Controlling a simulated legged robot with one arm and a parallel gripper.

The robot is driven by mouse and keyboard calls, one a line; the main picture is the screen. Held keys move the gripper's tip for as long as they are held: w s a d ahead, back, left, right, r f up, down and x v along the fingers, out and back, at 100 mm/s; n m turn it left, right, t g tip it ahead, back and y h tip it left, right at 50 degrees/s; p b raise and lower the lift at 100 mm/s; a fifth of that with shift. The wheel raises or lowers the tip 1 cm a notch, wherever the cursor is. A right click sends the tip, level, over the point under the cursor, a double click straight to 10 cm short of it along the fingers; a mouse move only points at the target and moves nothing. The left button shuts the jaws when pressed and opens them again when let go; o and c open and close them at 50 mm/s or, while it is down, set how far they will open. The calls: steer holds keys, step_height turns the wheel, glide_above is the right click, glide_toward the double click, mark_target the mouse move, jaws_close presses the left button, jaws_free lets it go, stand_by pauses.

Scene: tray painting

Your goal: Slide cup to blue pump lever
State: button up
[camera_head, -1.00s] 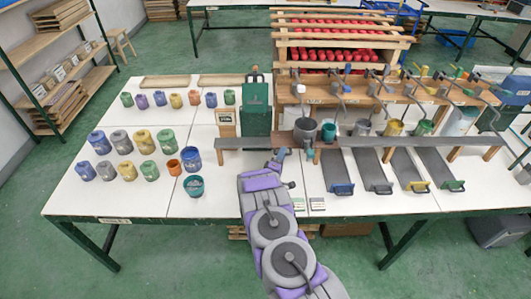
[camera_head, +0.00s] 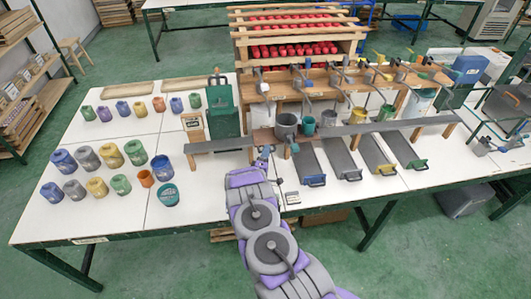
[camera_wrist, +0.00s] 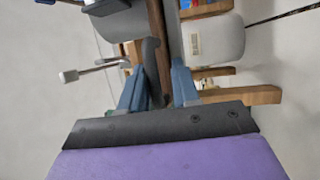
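A large grey cup (camera_head: 286,127) stands on the long grey rail (camera_head: 222,145) at the front of the pump bench, with a smaller teal cup (camera_head: 308,126) close at its right. My gripper (camera_head: 265,152) is low at the large cup's front left. In the wrist view my gripper (camera_wrist: 158,70) has its two blue fingers apart, with a dark curved part (camera_wrist: 151,60), seemingly the cup's handle, between them. The dark cup (camera_wrist: 126,22) is partly cut off at the top. Pump levers (camera_head: 302,76) stand above the rail; I cannot tell clearly which is blue.
Grey, yellow (camera_head: 357,115) and green (camera_head: 387,112) cups stand farther right along the rail. Sloping trays (camera_head: 311,165) run down in front of it. Paint jars (camera_head: 134,152) fill the left table. The white tabletop left of my arm is partly clear.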

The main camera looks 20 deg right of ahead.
steer(key=shift+o, duration=0.8)
steer(key=shift+d+r, duration=0.1)
steer(key=shift+r, duration=0.05)
steer(key=v, duration=1.7)
steer(key=shift+s, duration=0.15)
